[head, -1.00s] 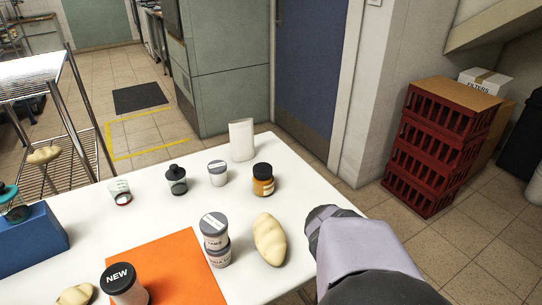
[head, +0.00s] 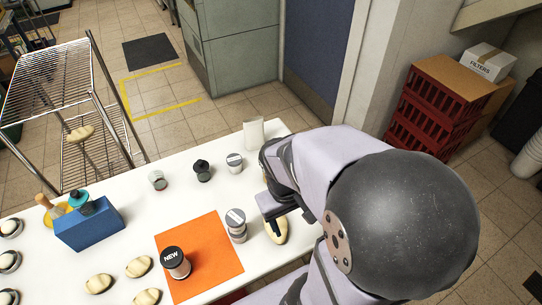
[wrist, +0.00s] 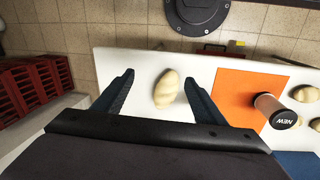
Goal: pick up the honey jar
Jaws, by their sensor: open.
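The honey jar, amber with a dark lid in the earlier head view, is not visible now; in the head view my arm covers the area right of the white-lidded grey jar (head: 235,163). My gripper (wrist: 160,76) is open and empty above the table. In the wrist view a pale bread loaf (wrist: 168,89) shows between its fingers, apparently below them. In the head view my gripper (head: 275,222) partly covers this loaf (head: 280,233).
An orange mat (head: 212,254) holds a black-lidded "NEW" jar (head: 176,263). A dark jar (head: 202,171), a small glass jar (head: 157,180) and a white upright block (head: 254,133) stand toward the back.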

